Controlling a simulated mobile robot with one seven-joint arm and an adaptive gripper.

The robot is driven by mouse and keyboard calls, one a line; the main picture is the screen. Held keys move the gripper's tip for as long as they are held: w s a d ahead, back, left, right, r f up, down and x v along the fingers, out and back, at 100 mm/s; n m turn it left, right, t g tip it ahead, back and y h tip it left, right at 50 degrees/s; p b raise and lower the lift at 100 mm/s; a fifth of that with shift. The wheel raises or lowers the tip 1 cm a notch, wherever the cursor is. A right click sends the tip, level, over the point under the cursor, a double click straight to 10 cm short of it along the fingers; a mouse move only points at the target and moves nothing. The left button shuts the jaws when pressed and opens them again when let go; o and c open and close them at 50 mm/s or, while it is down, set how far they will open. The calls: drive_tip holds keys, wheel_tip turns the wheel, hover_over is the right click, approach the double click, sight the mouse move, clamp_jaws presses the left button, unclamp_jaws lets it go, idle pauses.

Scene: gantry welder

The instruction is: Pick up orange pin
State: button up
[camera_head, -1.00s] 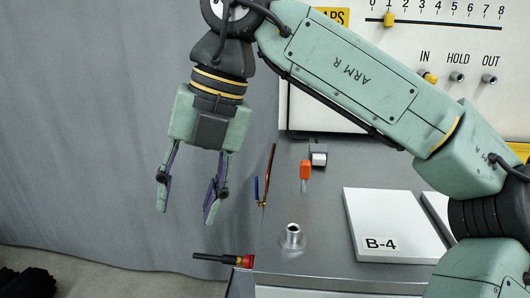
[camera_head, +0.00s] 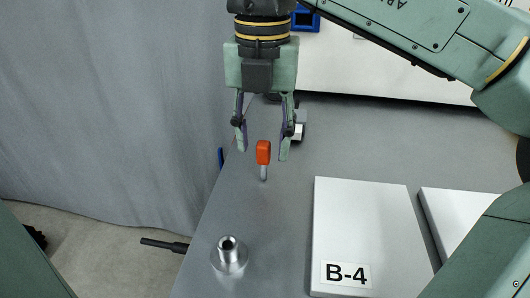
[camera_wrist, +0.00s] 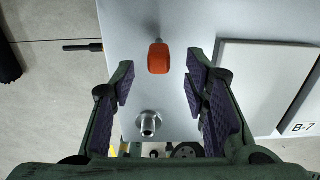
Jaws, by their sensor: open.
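The orange pin (camera_head: 263,152) has an orange head on a thin grey metal shank and stands upright on the grey table (camera_head: 285,230). My gripper (camera_head: 263,152) is open and empty, with its two fingers pointing down. In the head view the pin's head shows between and slightly below the fingertips. In the wrist view the orange pin (camera_wrist: 158,58) lies beyond the fingertips, centred between the two purple-padded fingers (camera_wrist: 162,85). No contact between fingers and pin shows.
A metal socket with a round flange (camera_head: 229,254) stands near the table's front left. A white B-4 plate (camera_head: 365,225) lies to the right, with another white plate (camera_head: 460,215) beside it. A dark handle (camera_head: 165,244) sticks out past the left edge. A small grey-white block (camera_head: 299,130) is behind the gripper.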

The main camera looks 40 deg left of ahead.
sight(263, 163)
drive_tip(key=shift+w+a+f+p, duration=0.15)
drive_tip(key=shift+f+p, duration=0.15)
drive_tip(key=shift+f, duration=1.15)
drive_tip(key=shift+w+a+f+p, duration=0.15)
drive_tip(key=shift+f+p, duration=0.15)
drive_tip(key=shift+f, duration=1.1)
drive_tip(key=shift+d, duration=0.1)
drive_tip(key=shift+c, duration=0.2)
clamp_jaws()
